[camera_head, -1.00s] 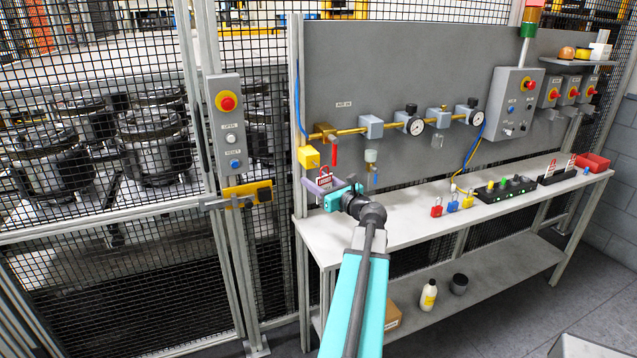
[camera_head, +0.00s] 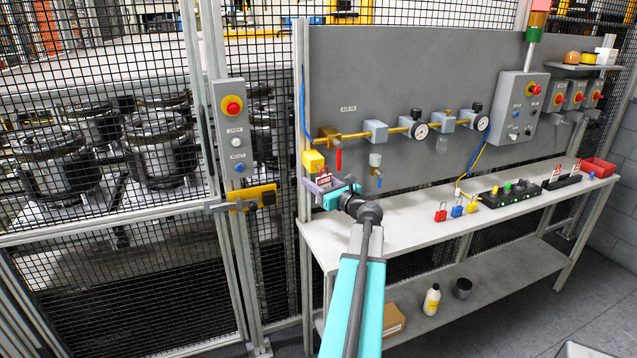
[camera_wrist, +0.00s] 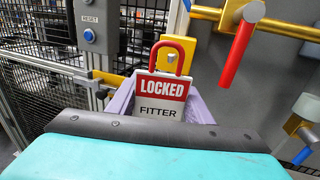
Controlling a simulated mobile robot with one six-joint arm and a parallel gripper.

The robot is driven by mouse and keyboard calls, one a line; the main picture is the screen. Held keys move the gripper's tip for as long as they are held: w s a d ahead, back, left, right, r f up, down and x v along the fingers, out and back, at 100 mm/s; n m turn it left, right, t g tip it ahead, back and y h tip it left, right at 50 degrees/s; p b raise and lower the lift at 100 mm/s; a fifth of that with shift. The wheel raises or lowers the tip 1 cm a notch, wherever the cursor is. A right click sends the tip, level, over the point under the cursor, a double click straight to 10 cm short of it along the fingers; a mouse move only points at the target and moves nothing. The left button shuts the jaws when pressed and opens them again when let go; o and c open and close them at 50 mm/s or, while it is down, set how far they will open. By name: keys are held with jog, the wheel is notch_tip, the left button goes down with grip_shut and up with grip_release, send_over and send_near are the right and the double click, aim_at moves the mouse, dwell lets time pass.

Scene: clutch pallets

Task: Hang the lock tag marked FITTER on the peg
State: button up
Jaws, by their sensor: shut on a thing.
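The lock tag marked FITTER (camera_wrist: 160,100) is white with a red LOCKED band and a red loop on top. It stands upright behind the dark edge of my gripper (camera_wrist: 155,132) in the wrist view, its lower part hidden. In the head view the tag (camera_head: 326,180) is small, just beyond the teal end of my gripper (camera_head: 335,193).
A red valve handle (camera_wrist: 238,52) hangs from the brass pipe to the right. Coloured padlocks (camera_head: 457,211) stand on the bench (camera_head: 410,222). Mesh fencing and a button post (camera_head: 236,130) are at left.

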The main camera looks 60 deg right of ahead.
jog(key=shift+w+d+f+b, duration=0.3)
jog(key=shift+w+d, duration=0.25)
jog(key=shift+w, duration=0.25)
jog(key=shift+w+d+f+b, duration=0.2)
jog(key=shift+w+d+f, duration=0.1)
jog(key=shift+w+d, duration=0.35)
jog(key=shift+w, duration=0.15)
dwell(0.3)
jog(key=o, duration=1.1)
jog(key=b+v, duration=0.4)
jog(key=v, duration=1)
